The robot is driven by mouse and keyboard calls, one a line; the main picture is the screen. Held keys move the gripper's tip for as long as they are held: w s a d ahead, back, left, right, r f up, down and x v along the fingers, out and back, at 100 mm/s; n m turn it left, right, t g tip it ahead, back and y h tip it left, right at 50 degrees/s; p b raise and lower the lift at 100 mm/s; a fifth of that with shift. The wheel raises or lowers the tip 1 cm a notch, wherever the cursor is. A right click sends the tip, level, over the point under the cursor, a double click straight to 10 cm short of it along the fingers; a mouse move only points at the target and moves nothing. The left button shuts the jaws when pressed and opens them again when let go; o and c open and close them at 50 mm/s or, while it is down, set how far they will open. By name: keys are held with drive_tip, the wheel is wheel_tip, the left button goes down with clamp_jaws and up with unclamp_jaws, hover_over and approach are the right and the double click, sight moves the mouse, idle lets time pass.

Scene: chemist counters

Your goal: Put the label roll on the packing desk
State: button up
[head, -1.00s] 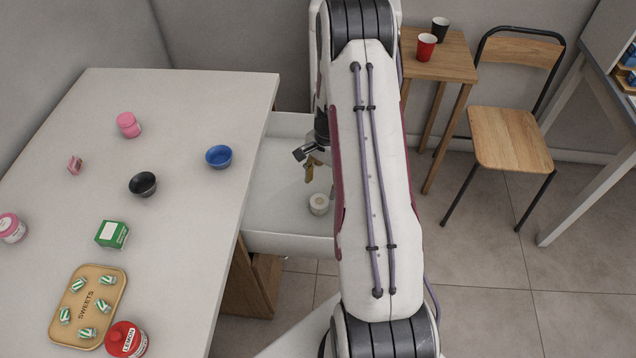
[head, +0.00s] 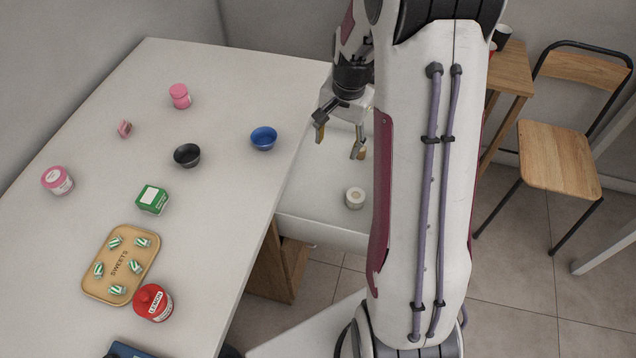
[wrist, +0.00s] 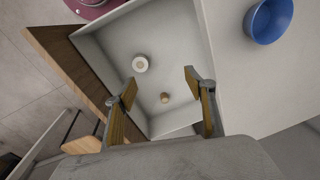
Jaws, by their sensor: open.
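The label roll, a short white roll with a pale ring top (head: 355,198), stands in an open white drawer (head: 318,231) at the right side of the white counter (head: 225,200). The roll also shows in the wrist view (wrist: 140,64). My gripper (head: 338,143) is open and empty, fingers pointing down above the far part of the drawer, apart from the roll. In the wrist view the open fingers (wrist: 160,77) frame the drawer floor. I cannot tell which surface is the packing desk.
A small brown cylinder (wrist: 165,98) stands in the drawer. The counter holds a blue bowl (head: 263,138), a black bowl (head: 187,155), a green box (head: 152,199), pink jars, a sweets tray (head: 95,287) and a red lemon jar (head: 153,303). A chair (head: 557,160) stands right.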

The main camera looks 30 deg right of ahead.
drive_tip(key=s+a+r+n+t, duration=0.1)
drive_tip(key=s+a+r+n, duration=0.2)
drive_tip(key=a+r, duration=0.5)
drive_tip(key=s+a+r+n+t, duration=0.1)
drive_tip(key=s+a+r+n, duration=0.3)
drive_tip(key=s, duration=0.5)
drive_tip(key=s+a+r+n+t, duration=0.2)
drive_tip(key=s+a+r+n, duration=0.2)
drive_tip(key=s+r, duration=0.4)
drive_tip(key=shift+s+a+r, duration=0.3)
drive_tip(key=shift+s+a, duration=0.4)
drive_tip(key=shift+s, duration=0.05)
drive_tip(key=shift+o, duration=0.5)
